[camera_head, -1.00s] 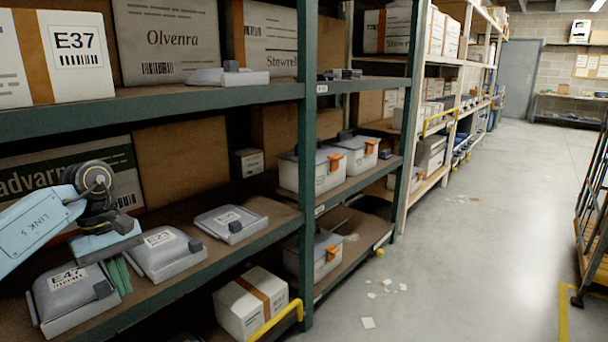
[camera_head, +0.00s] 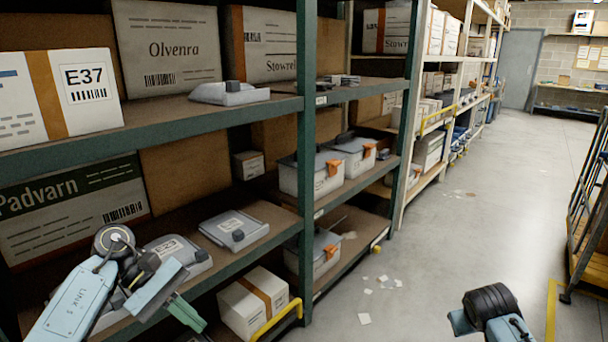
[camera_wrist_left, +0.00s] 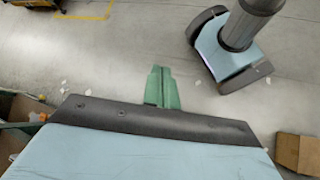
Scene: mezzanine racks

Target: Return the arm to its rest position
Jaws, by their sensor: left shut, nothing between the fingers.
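My left gripper (camera_head: 188,314) has green fingers and shows at the lower left of the head view, in front of the middle rack shelf. In the left wrist view its fingers (camera_wrist_left: 162,90) are shut together and empty, with the grey floor behind them. The left arm's blue link and dark wrist joint stand over the shelf's front edge and partly hide a grey case labelled E23 (camera_head: 178,254). Part of my right arm shows at the bottom right of the head view; its gripper is out of view.
The green rack upright (camera_head: 306,160) and shelf edges are close to the left arm. A white box with a brown stripe (camera_head: 252,303) sits on the low shelf behind a yellow rail (camera_head: 277,321). The aisle floor (camera_head: 440,250) is open, with paper scraps. A cart (camera_head: 590,215) stands at right.

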